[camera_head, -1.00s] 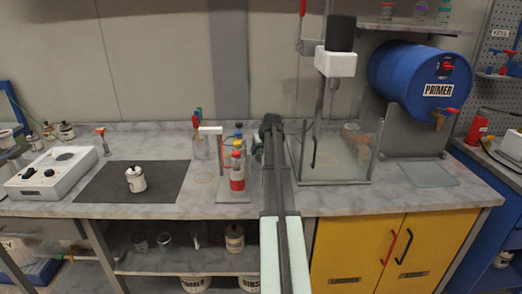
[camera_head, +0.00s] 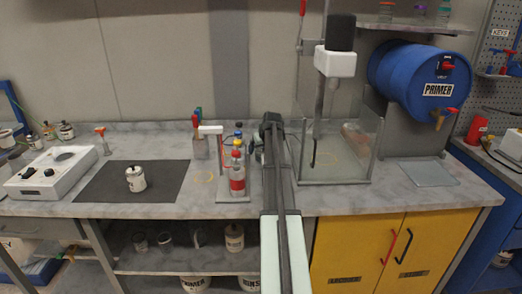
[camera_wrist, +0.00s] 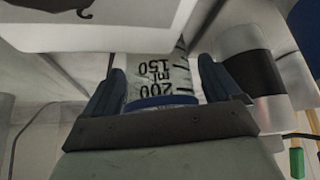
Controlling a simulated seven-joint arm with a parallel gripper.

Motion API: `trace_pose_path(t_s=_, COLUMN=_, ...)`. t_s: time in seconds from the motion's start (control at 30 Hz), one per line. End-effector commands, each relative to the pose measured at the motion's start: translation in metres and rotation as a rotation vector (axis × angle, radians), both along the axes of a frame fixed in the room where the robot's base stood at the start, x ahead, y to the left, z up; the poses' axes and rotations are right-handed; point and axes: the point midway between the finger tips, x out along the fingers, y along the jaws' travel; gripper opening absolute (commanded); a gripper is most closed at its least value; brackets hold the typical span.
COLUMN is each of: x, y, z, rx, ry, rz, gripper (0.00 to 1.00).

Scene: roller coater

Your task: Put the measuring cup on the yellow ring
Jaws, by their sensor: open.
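The measuring cup (camera_wrist: 158,75) shows in the wrist view, pale, with dark markings for 150 and 200 ml and a blue band. My gripper (camera_wrist: 165,88) is open, with one dark blue finger on either side of the cup; I cannot tell whether they touch it. In the head view my gripper (camera_head: 270,128) is at the back of the bench, and the cup is hidden behind my arm.
A rack with bottles (camera_head: 237,178) stands just left of my arm. The glass tank (camera_head: 360,150) and stirrer (camera_head: 335,62) stand close on the right. A white can (camera_head: 135,179) sits on a dark mat (camera_head: 100,188) at the left. A blue primer drum (camera_head: 410,75) is at the right.

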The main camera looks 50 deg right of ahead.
Motion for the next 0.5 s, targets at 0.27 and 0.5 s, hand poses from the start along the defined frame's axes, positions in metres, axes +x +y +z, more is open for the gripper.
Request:
trace_pose_path(t_s=0.27, x=-0.025, y=0.012, z=0.04, rx=-0.002, ry=-0.002, rz=-0.001, gripper=0.91)
trace_pose_path(t_s=0.5, x=-0.044, y=0.021, z=0.075, rx=-0.002, ry=-0.001, rz=-0.001, gripper=0.91)
